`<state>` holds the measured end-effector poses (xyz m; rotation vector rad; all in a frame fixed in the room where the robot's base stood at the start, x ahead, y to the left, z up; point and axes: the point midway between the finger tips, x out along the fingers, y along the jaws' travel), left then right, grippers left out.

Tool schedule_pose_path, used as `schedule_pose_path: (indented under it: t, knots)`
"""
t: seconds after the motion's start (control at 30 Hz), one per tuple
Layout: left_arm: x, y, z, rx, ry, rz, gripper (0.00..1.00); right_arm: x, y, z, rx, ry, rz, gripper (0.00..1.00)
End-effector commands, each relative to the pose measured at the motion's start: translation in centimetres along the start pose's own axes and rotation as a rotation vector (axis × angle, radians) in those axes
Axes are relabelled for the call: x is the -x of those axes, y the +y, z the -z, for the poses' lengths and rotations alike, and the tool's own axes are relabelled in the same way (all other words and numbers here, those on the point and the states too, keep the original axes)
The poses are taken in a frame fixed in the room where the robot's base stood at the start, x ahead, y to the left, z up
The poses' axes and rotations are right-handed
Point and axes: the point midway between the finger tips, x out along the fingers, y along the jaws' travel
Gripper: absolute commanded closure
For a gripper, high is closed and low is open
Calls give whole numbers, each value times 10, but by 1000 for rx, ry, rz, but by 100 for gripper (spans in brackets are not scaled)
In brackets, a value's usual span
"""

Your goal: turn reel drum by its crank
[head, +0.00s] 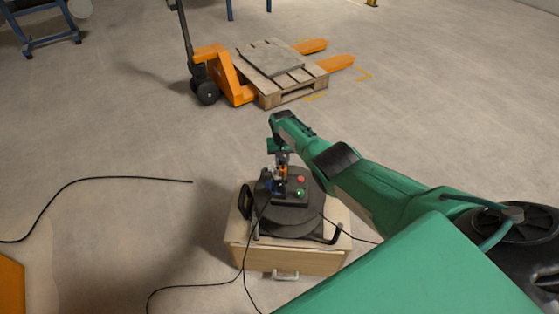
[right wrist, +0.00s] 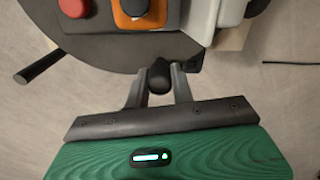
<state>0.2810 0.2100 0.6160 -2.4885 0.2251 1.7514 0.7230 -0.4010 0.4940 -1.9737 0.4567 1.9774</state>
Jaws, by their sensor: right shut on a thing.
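The reel drum (head: 285,218) is a dark round drum lying flat on a light wooden cabinet. It also fills the top of the right wrist view (right wrist: 120,52). My right gripper (head: 281,158) reaches in over the drum's far side from above. In the right wrist view its two grey fingers (right wrist: 158,84) are shut on a black knob (right wrist: 159,74) at the drum's edge, which looks like the crank's grip. The crank's arm is hidden or cannot be made out. My left gripper is not in view.
The drum's top carries a red button (head: 301,179), a green button and an orange block (right wrist: 138,14). The wooden cabinet (head: 262,258) stands on open floor. Black cables (head: 105,179) trail around it. An orange pallet truck (head: 238,88) with a pallet stands behind.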

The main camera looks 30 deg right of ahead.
Motion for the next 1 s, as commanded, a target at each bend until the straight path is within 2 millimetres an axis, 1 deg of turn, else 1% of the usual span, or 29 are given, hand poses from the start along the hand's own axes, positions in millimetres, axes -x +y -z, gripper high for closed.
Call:
schedule_pose_path:
  t: [0.43,0.47,0.5,0.57,0.87,0.97,1.0]
  knots:
    - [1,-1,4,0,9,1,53,0,1,0,-9,0,-1,100]
    - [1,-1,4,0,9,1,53,0,1,0,-9,0,-1,72]
    - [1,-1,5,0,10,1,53,0,1,0,-9,0,-1,64]
    - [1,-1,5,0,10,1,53,0,1,0,-9,0,0,54]
    - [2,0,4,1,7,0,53,1,1,0,-9,0,0,54]
    - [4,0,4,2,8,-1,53,6,1,0,-8,1,0,54]
    - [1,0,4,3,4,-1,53,8,1,1,-8,1,0,54]
